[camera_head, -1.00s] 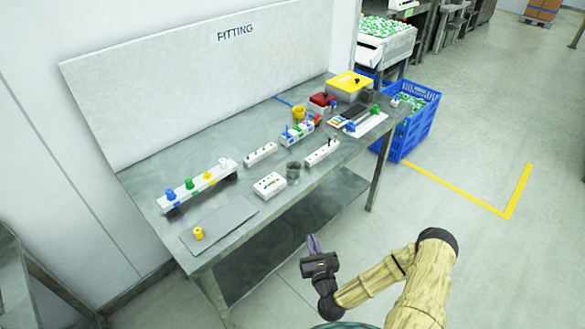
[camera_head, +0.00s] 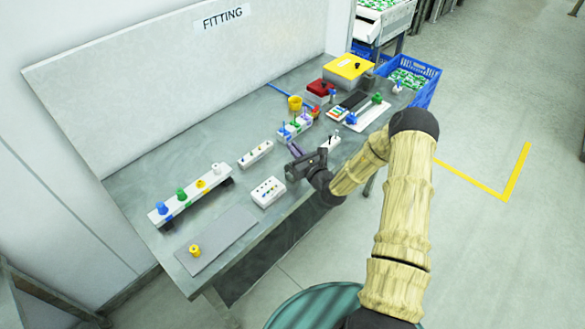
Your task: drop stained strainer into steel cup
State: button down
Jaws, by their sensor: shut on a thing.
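My gripper (camera_head: 294,149) is over the front half of the workbench, between two small white blocks. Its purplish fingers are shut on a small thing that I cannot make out. I cannot pick out the stained strainer for certain. The steel cup does not show now; my gripper and wrist cover the spot where a small grey cup stood in the earlier picture. I cannot tell how high my gripper is above the bench.

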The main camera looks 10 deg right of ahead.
notch_tip(320, 180, down, 6)
jog(key=b, duration=0.5)
jog(key=shift+a, duration=0.1)
jog(key=shift+s, duration=0.1)
jog(key=c, duration=1.5)
grip_release()
jog(key=b+v, duration=0.3)
jog(key=v, duration=1.4)
jog(key=shift+s, duration=0.15)
